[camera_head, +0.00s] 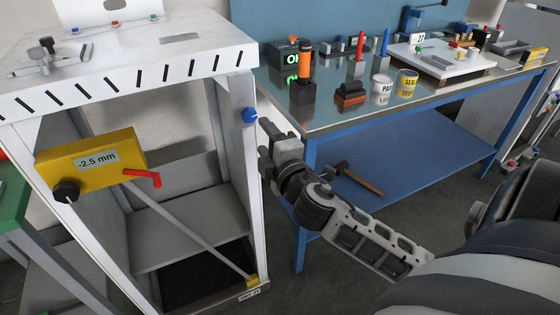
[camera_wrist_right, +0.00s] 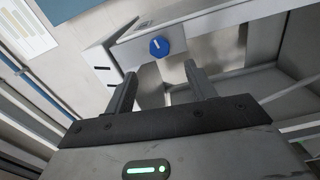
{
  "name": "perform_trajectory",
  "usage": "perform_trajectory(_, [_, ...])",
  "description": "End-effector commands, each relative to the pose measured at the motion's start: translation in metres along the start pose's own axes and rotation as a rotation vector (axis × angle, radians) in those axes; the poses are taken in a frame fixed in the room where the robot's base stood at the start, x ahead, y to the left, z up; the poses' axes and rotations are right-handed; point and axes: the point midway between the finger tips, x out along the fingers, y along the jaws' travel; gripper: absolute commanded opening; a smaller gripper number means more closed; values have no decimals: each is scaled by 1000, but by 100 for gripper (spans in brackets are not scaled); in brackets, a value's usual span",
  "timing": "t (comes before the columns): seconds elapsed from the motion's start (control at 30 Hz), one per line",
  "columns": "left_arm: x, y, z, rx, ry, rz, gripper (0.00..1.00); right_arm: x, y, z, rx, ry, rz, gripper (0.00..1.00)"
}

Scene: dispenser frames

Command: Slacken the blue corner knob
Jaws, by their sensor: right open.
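The blue corner knob (camera_head: 249,116) sits on the upper part of the dispenser frame's front right post (camera_head: 251,190), just below the white top. It also shows in the right wrist view (camera_wrist_right: 159,46), ahead of the fingertips, with a pale line on its face. My right gripper (camera_head: 266,142) is beside the post, just right of and a little below the knob. In the wrist view its two fingers (camera_wrist_right: 162,82) stand apart with nothing between them, and the knob appears beyond the gap, not gripped. My left gripper is not in view.
A yellow gauge (camera_head: 92,158) reading "-2.5 mm", with a black knob and red lever, is on the frame's left side. A blue workbench (camera_head: 430,125) with tins and tools stands to the right. A hammer (camera_head: 358,178) lies on its lower shelf.

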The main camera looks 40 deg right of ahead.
Motion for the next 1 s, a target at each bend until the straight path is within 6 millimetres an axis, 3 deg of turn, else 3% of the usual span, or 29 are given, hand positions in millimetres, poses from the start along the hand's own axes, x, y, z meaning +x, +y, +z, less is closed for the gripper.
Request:
perform_trajectory(0.1, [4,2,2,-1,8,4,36,-29,-4,0,2,1,-3,55])
perform_trajectory(0.33, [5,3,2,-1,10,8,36,-62,-2,0,1,0,-2,55])
perform_trajectory(1.0, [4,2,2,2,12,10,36,-69,0,0,0,0,0,55])
